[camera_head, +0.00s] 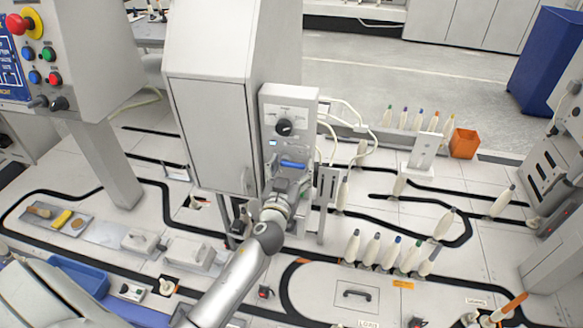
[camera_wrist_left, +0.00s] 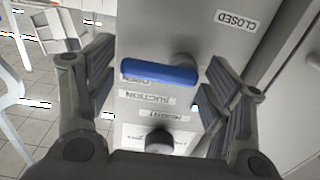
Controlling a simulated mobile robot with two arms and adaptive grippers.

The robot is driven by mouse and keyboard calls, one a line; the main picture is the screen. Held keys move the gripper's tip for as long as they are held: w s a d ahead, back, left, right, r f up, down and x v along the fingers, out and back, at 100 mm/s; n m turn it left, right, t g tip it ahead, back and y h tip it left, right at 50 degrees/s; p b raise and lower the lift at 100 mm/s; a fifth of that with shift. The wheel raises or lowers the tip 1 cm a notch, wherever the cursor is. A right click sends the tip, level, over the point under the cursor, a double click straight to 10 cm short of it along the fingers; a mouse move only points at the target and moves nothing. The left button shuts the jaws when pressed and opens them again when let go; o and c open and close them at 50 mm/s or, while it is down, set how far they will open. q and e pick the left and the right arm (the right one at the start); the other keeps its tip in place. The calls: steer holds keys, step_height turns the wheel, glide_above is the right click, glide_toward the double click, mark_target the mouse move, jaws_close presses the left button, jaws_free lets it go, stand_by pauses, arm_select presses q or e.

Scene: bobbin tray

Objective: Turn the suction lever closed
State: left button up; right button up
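The blue suction lever (camera_head: 293,164) is on the front of a grey control box (camera_head: 290,104), below a black knob. In the left wrist view the lever (camera_wrist_left: 158,71) lies crosswise, with its free end at the OPEN label (camera_wrist_left: 137,79). The CLOSED label (camera_wrist_left: 236,20) is at the upper right there, away from the lever's free end. My left gripper (camera_head: 284,187) is just below the lever in the head view. In the wrist view its two fingers (camera_wrist_left: 157,58) are spread wide on either side of the lever, with no visible contact. My right gripper is not in view.
A tall grey cabinet (camera_head: 212,125) stands left of the control box. White cables (camera_head: 350,112) hang at its right. Several bobbins (camera_head: 371,248) stand on the floor-like white surface at the right, and an orange bin (camera_head: 464,143) is farther back.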

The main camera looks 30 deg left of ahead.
arm_select(q)
steer(key=c, duration=0.6)
steer(key=m, duration=0.1)
steer(key=f+m+b, duration=0.1)
steer(key=m, duration=0.1)
steer(key=shift+m, duration=0.3)
steer(key=m, duration=0.4)
steer(key=shift+s+a+f+m+b, duration=0.1)
steer(key=shift+a+f+m+b, duration=0.1)
steer(key=shift+f+m+b, duration=0.15)
steer(key=m, duration=0.4)
steer(key=shift+s+a+f+m, duration=0.1)
steer(key=shift+a+f+m, duration=0.15)
steer(key=shift+a, duration=0.1)
steer(key=shift+s+a+m, duration=0.1)
steer(key=shift+a+m, duration=0.15)
steer(key=shift+m, duration=1)
steer(key=shift+a+m, duration=0.2)
steer(key=shift+m, duration=1.05)
steer(key=shift+a, duration=0.1)
